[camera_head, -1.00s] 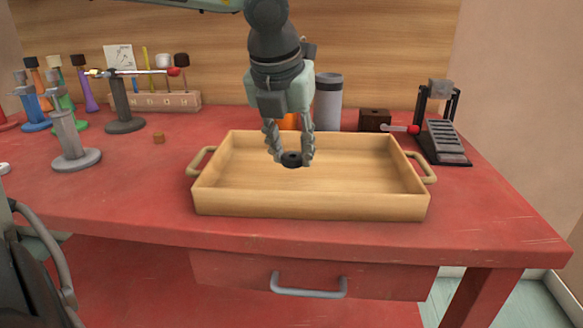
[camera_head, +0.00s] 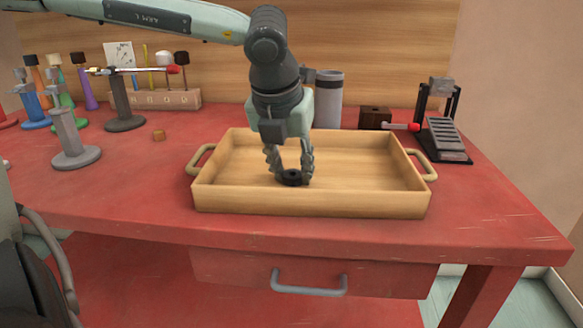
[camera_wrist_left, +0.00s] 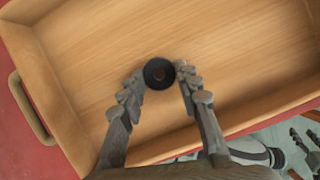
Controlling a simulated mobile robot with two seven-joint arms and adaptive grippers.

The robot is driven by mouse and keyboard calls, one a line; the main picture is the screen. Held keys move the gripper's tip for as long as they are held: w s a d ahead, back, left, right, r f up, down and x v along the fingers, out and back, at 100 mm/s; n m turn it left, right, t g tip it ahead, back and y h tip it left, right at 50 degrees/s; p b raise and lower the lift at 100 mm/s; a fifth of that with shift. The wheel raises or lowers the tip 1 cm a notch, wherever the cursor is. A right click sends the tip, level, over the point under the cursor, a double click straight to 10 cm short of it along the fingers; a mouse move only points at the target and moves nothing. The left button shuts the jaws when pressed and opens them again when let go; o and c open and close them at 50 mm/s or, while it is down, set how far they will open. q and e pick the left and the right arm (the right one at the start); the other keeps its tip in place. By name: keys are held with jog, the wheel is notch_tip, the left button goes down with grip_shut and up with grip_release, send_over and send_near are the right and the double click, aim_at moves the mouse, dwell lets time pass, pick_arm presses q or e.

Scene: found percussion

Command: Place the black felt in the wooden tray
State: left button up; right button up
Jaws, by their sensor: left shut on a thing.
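The black felt (camera_head: 291,178) is a small dark ring. It is between the fingertips of my left gripper (camera_head: 290,176), which is shut on it inside the wooden tray (camera_head: 310,205). The rest of the wooden tray (camera_wrist_left: 235,45) is empty.
A grey cylinder (camera_head: 328,98) and a dark wooden block (camera_head: 374,118) stand behind the tray. A pedal (camera_head: 444,138) is at the right.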

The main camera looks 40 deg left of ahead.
pick_arm(q)
jog(key=o, duration=0.7)
jog(key=shift+c, duration=0.2)
pick_arm(e)
jog(key=shift+w+a+r, duration=0.1)
jog(key=shift+w, duration=0.05)
pick_arm(q)
jog(key=shift+r, duration=0.1)
jog(key=shift+r+p, duration=0.15)
jog(key=shift+p, duration=0.25)
jog(key=v, duration=1.1)
jog(key=shift+r, duration=0.4)
pick_arm(e)
jog(key=shift+s+d+f, duration=0.2)
jog(key=shift+f, duration=0.2)
jog(key=shift+s+d+f, duration=0.2)
jog(key=shift+f, duration=0.2)
pick_arm(q)
jog(key=shift+s, duration=0.1)
